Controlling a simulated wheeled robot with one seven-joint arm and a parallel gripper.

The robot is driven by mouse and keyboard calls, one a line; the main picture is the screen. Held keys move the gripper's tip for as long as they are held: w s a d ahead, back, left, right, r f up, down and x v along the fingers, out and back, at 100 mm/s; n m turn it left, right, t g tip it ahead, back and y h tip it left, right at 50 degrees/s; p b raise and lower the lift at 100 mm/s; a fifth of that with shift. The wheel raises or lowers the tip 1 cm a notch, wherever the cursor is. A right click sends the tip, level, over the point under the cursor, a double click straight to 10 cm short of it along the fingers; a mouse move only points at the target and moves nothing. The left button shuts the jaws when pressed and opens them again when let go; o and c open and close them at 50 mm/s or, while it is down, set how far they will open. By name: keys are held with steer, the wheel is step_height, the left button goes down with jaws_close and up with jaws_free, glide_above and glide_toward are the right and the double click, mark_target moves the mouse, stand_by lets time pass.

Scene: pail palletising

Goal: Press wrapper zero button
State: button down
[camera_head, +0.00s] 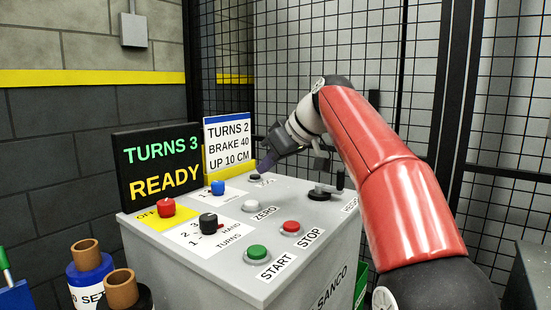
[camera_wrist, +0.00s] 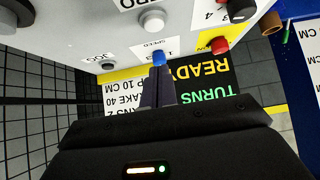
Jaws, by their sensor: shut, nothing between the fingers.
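The pale grey zero button (camera_head: 251,205) stands on the top of the grey control console (camera_head: 300,265), beside its ZERO label. In the wrist view the zero button (camera_wrist: 152,20) is near the top edge, with its label cut off. My gripper (camera_head: 260,172) is shut and empty over the back of the panel, farther back than the zero button and apart from it. In the wrist view my gripper's fingertips (camera_wrist: 157,68) overlap the near side of the blue speed knob (camera_wrist: 158,57); I cannot tell their height above the panel.
A red OFF knob (camera_head: 167,207), black turns knob (camera_head: 208,222), green START button (camera_head: 257,252), red STOP button (camera_head: 291,227) and dark height lever (camera_head: 322,193) surround the zero button. Behind are a display (camera_head: 158,165) reading TURNS 3 READY and a sign (camera_head: 228,143). Mesh fencing stands behind.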

steer(key=b, duration=0.1)
glide_above(257, 211)
step_height(257, 211, down, 6)
steer(key=shift+w+r, duration=0.1)
steer(key=shift+r, duration=0.05)
steer(key=shift+f+b, duration=0.3)
steer(key=shift+f, duration=0.5)
